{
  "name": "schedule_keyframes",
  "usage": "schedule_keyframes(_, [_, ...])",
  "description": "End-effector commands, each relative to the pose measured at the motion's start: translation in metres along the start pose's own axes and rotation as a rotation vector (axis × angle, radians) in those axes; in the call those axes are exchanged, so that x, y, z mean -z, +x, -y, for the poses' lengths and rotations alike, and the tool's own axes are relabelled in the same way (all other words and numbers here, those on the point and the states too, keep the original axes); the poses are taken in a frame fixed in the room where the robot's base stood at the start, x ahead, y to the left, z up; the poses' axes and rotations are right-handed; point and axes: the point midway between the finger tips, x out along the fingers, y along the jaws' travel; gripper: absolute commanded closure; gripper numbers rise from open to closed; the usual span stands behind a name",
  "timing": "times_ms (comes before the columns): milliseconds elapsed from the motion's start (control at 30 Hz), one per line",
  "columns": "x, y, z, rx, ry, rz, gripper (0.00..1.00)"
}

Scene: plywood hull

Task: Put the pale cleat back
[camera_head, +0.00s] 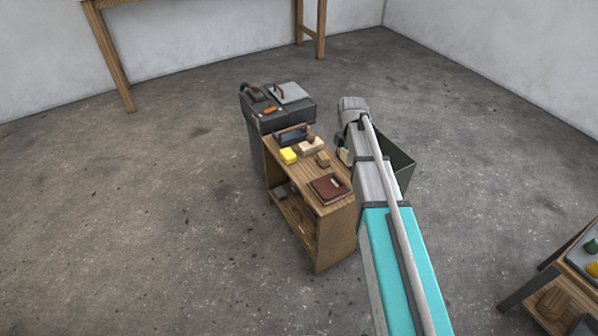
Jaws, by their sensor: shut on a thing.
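My gripper (342,150) is at the end of my arm, just beyond the right edge of a small wooden shelf unit, and is mostly hidden by my own wrist. It is shut on a small pale piece, which I take for the pale cleat (344,156); only a sliver of it shows. A pale wooden block (311,146) lies on the shelf unit's top (296,172), left of my gripper. A smaller brown wooden piece (322,159) lies in front of it.
A dark cabinet (277,113) stands behind. A dark green bin (403,165) is right of my arm. Floor at left is clear.

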Motion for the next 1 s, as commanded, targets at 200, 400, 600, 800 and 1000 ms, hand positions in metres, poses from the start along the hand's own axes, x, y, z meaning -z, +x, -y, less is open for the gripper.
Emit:
schedule_keyframes(200, [0.075,-0.013,0.021,-0.002,-0.068,-0.003,0.68])
schedule_keyframes(400, [0.118,-0.020,0.035,-0.003,-0.111,-0.005,0.68])
schedule_keyframes(600, [0.135,-0.021,0.040,-0.003,-0.127,-0.006,0.68])
schedule_keyframes(800, [0.136,-0.021,0.039,-0.003,-0.128,-0.006,0.68])
schedule_keyframes(1000, [0.136,-0.020,0.038,-0.003,-0.129,-0.006,0.68])
